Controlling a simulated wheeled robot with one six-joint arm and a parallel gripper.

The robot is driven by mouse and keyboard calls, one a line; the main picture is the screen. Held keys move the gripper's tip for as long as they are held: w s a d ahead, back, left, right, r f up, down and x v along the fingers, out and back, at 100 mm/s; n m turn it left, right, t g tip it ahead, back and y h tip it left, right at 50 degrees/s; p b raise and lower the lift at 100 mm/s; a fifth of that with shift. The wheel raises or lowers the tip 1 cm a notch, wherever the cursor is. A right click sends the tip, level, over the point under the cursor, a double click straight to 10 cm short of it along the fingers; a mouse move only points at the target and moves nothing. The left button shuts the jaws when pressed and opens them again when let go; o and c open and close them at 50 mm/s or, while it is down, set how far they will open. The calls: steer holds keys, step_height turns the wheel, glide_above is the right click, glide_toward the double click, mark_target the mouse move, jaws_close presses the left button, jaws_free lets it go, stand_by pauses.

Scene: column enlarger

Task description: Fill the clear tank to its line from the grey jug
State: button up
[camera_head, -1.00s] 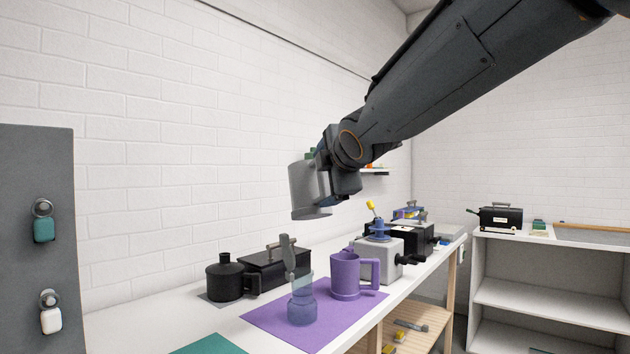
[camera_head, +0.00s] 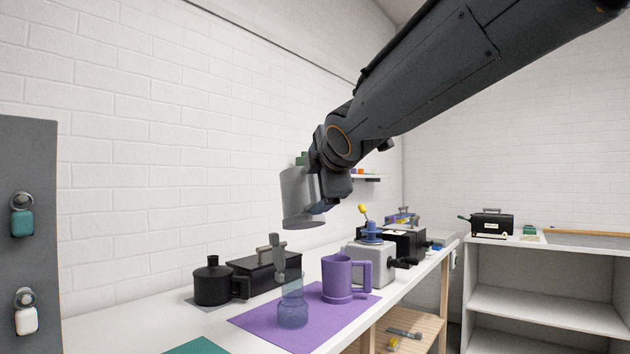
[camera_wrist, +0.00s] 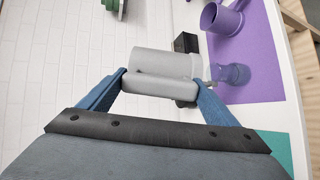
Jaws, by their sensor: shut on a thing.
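My gripper (camera_wrist: 163,82) is shut on the grey jug (camera_head: 298,198), which is held in the air above the bench. The jug also shows between the fingers in the wrist view (camera_wrist: 160,85). The jug is near upright in the head view, and I see no stream coming from it. The clear tank (camera_head: 292,290) stands upright on the purple mat (camera_head: 262,326), below the jug and apart from it. Its lower part looks darker blue; I cannot tell whether that is liquid. I cannot make out its line. The tank also shows in the wrist view (camera_wrist: 233,73).
A purple mug (camera_head: 340,278) stands right beside the tank. A black bottle (camera_head: 212,283) and black box (camera_head: 262,272) stand behind. A grey machine with a blue top (camera_head: 370,262) is farther right. The wall is close behind.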

steer(key=shift+w+a+r+g+h+p, duration=0.15)
steer(key=shift+r+g+p, duration=0.5)
steer(key=shift+p, duration=2.8)
steer(key=shift+d+r+g+h+p, duration=0.15)
steer(key=shift+r+p, duration=0.75)
steer(key=shift+p, duration=2.6)
steer(key=shift+w+a+r+g+h+p, duration=0.1)
steer(key=shift+r+g+p, duration=0.55)
steer(key=shift+p, duration=2.8)
steer(key=shift+f+b, duration=0.1)
steer(key=shift+b, duration=0.2)
steer(key=shift+s+f+b, duration=0.2)
steer(key=shift+f+b, duration=0.95)
steer(key=shift+b, duration=0.1)
steer(key=shift+s+f+b, duration=0.15)
steer(key=shift+f+b, duration=1)
steer(key=shift+b, duration=0.05)
steer(key=shift+r+p, duration=0.25)
steer(key=shift+p, duration=0.6)
steer(key=shift+w+f+g+p, duration=0.1)
steer(key=shift+w+g+p, duration=0.2)
steer(key=shift+p, duration=2.5)
steer(key=shift+w+r+n+g+h+p, duration=0.1)
steer(key=shift+r+n+g+h+p, duration=0.3)
steer(key=shift+p, duration=2.4)
steer(key=shift+w+f+g+b, duration=0.25)
steer(key=shift+f+g+b, duration=0.1)
steer(key=shift+b, duration=0.4)
steer(key=shift+s+r, duration=0.1)
steer(key=shift+r, duration=0.05)
